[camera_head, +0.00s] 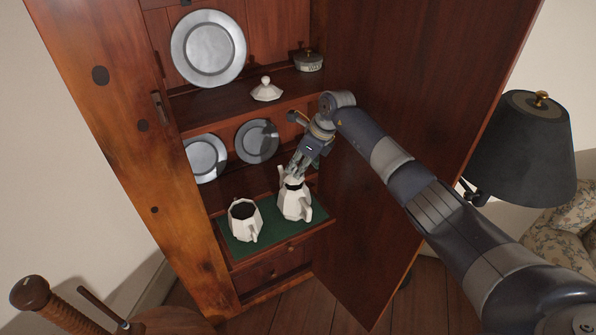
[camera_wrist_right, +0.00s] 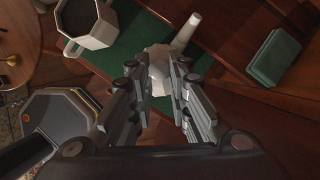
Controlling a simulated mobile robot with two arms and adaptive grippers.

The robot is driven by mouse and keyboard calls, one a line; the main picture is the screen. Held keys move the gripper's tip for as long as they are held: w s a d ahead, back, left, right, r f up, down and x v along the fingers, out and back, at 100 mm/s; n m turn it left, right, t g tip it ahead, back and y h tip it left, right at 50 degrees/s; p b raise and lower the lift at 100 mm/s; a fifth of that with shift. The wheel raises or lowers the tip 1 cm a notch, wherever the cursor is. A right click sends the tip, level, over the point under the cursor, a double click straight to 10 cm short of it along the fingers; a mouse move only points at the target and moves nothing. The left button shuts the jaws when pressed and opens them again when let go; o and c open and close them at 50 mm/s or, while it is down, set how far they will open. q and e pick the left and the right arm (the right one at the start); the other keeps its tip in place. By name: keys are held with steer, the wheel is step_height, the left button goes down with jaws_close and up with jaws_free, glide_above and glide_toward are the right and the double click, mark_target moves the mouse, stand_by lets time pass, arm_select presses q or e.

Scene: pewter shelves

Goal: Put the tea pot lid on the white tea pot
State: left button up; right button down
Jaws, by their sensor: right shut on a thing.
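The white tea pot (camera_head: 296,205), faceted with a spout, stands upright on the green-topped lower shelf of the cabinet. My right gripper (camera_head: 293,174) is directly over its mouth, pointing down, shut on a small white piece that looks like the tea pot lid. The fingers hide much of it. A dark gap shows at the pot's mouth. In the right wrist view the white lid (camera_wrist_right: 158,58) lies between the fingertips (camera_wrist_right: 160,82), with the pot's spout (camera_wrist_right: 187,32) beyond. Another white knobbed lid (camera_head: 266,91) sits on the upper shelf. My left gripper is out of view.
An open white pot with a handle (camera_head: 244,222) stands close to the left of the tea pot. Pewter plates (camera_head: 208,48) lean at the back. A small round tin (camera_head: 308,61) is on the upper shelf. The open cabinet door (camera_head: 400,120) bounds the right side.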

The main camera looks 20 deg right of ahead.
step_height(320, 180, down, 2)
steer(key=shift+f, duration=0.15)
steer(key=shift+s+f, duration=0.1)
steer(key=shift+f, duration=0.15)
steer(key=c, duration=1.5)
jaws_free()
steer(key=shift+r, duration=0.15)
steer(key=p+v, duration=1)
steer(key=v, duration=0.2)
